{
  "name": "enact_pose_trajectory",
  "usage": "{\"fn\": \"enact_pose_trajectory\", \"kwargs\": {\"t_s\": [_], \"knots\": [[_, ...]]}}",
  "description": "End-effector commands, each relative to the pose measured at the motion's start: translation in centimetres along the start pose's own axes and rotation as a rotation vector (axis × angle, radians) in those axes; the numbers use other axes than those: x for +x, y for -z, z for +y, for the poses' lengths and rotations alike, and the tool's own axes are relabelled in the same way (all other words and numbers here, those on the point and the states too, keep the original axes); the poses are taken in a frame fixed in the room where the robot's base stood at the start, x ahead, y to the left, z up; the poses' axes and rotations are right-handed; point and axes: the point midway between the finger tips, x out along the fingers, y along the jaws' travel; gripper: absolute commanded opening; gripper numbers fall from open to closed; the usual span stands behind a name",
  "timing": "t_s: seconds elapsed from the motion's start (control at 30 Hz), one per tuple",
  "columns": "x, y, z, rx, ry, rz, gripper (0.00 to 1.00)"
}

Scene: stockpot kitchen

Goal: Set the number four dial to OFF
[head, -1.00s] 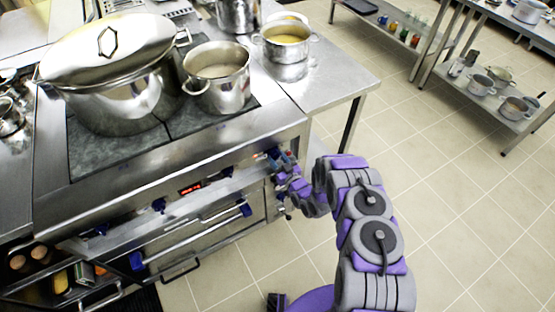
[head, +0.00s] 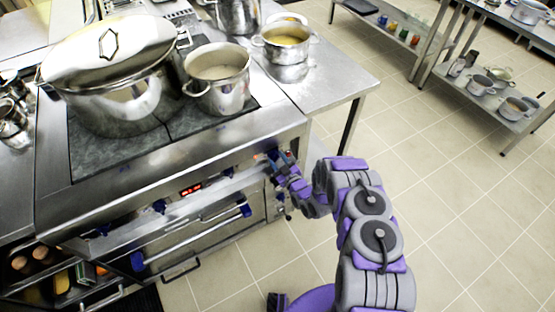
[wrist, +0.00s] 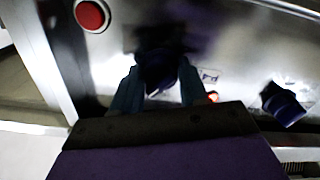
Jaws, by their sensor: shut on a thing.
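My gripper (head: 277,159) is at the right end of the stove's front panel (head: 215,163). In the wrist view its two blue-grey fingers (wrist: 156,88) stand on either side of a dark blue dial (wrist: 158,68) and are shut on it. This is the rightmost dial, fourth from the left. The dial's pointer and most of its markings are in shadow or hidden. A small faint label (wrist: 209,76) lies just right of it, too blurred to read surely. Another blue dial (wrist: 284,103) is farther right in the wrist view.
A red round button (wrist: 91,15) is near the held dial. A lidded stockpot (head: 118,98) and an open pot (head: 218,92) stand on the stove. The oven handle (head: 195,238) runs below the panel.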

Motion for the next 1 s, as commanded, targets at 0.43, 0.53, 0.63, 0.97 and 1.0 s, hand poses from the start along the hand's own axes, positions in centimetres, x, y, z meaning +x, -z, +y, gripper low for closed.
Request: {"fn": "enact_pose_trajectory", "kwargs": {"t_s": [0.43,0.53,0.63,0.97,1.0], "knots": [[-0.01,0.15,-0.07,-0.398,0.003,0.001,0.12],[-0.02,0.13,-0.13,-0.468,0.005,0.001,0.13],[-0.04,0.10,-0.16,-0.525,0.005,0.001,0.13],[-0.07,-0.05,-0.19,-0.630,0.006,-0.001,0.13],[-0.08,-0.07,-0.19,-0.634,0.006,-0.001,0.13]]}}
